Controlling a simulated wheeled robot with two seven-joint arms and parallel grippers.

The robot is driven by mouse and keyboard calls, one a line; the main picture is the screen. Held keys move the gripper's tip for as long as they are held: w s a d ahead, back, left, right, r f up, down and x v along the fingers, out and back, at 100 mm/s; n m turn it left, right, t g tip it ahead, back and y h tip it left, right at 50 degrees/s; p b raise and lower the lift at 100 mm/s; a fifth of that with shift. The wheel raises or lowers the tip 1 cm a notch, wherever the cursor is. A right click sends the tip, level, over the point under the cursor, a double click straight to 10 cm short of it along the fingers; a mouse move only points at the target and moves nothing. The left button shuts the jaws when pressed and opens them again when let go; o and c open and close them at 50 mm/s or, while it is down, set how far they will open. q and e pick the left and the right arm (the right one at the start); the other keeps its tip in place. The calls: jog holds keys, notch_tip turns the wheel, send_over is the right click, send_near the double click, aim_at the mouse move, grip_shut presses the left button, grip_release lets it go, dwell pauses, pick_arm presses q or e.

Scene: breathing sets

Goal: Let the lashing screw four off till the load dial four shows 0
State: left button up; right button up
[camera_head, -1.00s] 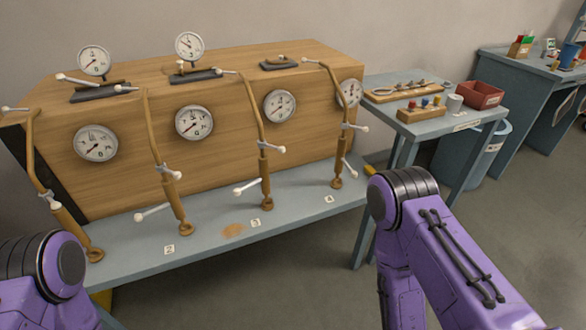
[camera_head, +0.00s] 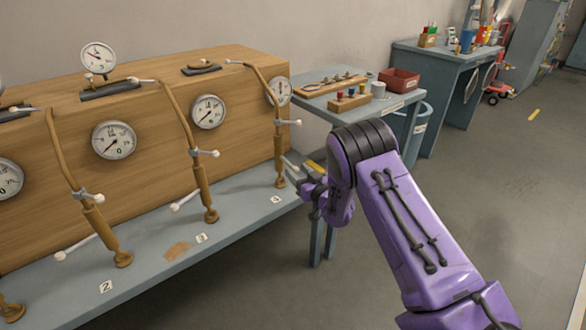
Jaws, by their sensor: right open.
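Lashing screw four (camera_head: 279,158) is the rightmost brown bar and screw, standing at the bench's right end by a small number label (camera_head: 276,199). Its upper part leans against the wooden crate (camera_head: 150,140), and white-tipped handles stick out from it. Load dial four (camera_head: 278,91) is a round white gauge on the crate's face, partly behind the bar; its reading is too small to tell. My right gripper (camera_head: 308,188) is open, low beside the foot of screw four, just right of it and apart from it as far as I can see. Its fingertips are small and partly hidden by my arm. My left gripper is out of view.
Other lashing screws with gauges (camera_head: 208,111) stand to the left along the grey bench (camera_head: 150,265). A side table (camera_head: 335,107) behind my right arm carries a wooden block and a red bin (camera_head: 399,80). Open floor lies to the right.

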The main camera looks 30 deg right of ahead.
aim_at(293, 168)
jog(key=w, duration=0.3)
jog(key=shift+w, duration=0.2)
grip_shut()
jog(key=shift+a, duration=0.1)
